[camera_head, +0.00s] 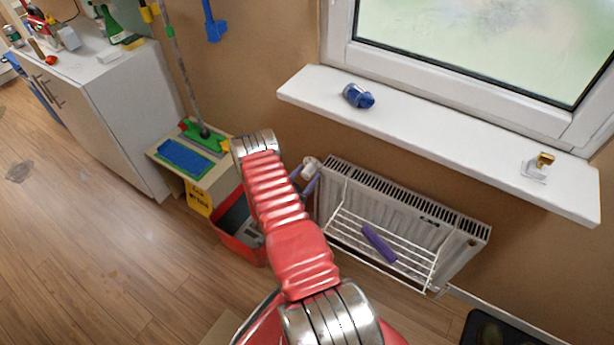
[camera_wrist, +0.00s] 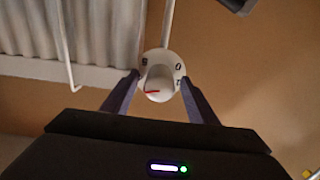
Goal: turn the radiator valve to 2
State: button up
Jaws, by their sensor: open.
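The radiator valve is a round white knob (camera_wrist: 162,68) with small dark marks around its face and a red pointer line near its lower left side. The marks are too small to read surely. In the head view the valve (camera_head: 311,164) sits at the radiator's upper left end. My gripper (camera_wrist: 160,80) is open, with one dark finger on each side of the knob. I cannot tell whether either finger touches it. In the head view my arm hides most of the gripper; a purple finger shows just below the valve.
The white radiator (camera_head: 395,215) carries a wire rack with a purple roll (camera_head: 379,244). The windowsill (camera_head: 440,130) above holds a blue item (camera_head: 358,96) and a small gold-topped item (camera_head: 541,163). A red bin (camera_head: 235,225) stands left of the radiator, beside a low shelf (camera_head: 160,151).

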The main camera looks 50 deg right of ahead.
jog(key=shift+c, duration=0.3)
jog(key=c, duration=0.9)
jog(key=shift+a, duration=0.1)
jog(key=shift+c, duration=0.5)
jog(key=shift+d, duration=0.2)
